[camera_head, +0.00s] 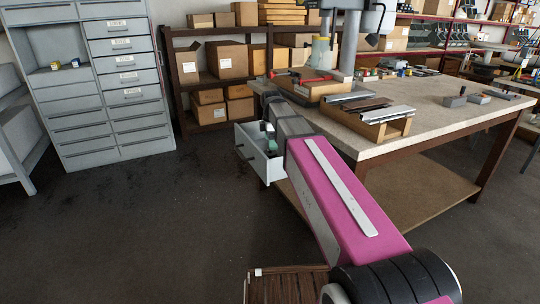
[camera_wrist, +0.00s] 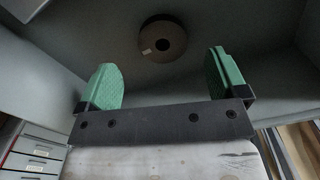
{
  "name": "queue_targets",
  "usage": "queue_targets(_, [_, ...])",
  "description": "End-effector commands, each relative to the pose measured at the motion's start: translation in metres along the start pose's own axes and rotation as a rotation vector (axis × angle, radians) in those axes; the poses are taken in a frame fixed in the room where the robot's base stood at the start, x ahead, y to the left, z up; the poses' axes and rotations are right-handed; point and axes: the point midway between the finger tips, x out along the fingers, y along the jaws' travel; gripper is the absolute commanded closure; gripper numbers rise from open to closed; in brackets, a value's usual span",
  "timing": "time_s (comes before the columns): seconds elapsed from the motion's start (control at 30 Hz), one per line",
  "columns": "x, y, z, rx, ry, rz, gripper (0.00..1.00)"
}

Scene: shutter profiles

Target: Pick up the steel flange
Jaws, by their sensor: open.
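In the head view my gripper (camera_head: 269,137) is at the open grey drawer (camera_head: 256,166), which juts out at the workbench's left end. I cannot make out the flange in the head view.
The drawer's walls close in around my gripper. The workbench (camera_head: 470,133) beside the drawer carries a box of metal profiles (camera_head: 375,125) and a red-handled tool (camera_head: 303,78). A grey drawer cabinet (camera_head: 100,85) stands at the left. The floor in front is mostly clear.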

Motion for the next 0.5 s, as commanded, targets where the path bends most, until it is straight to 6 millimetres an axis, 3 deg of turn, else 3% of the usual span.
queue_targets(0.5, [0.050,-0.002,0.001,0.000,0.000,0.000,0.08])
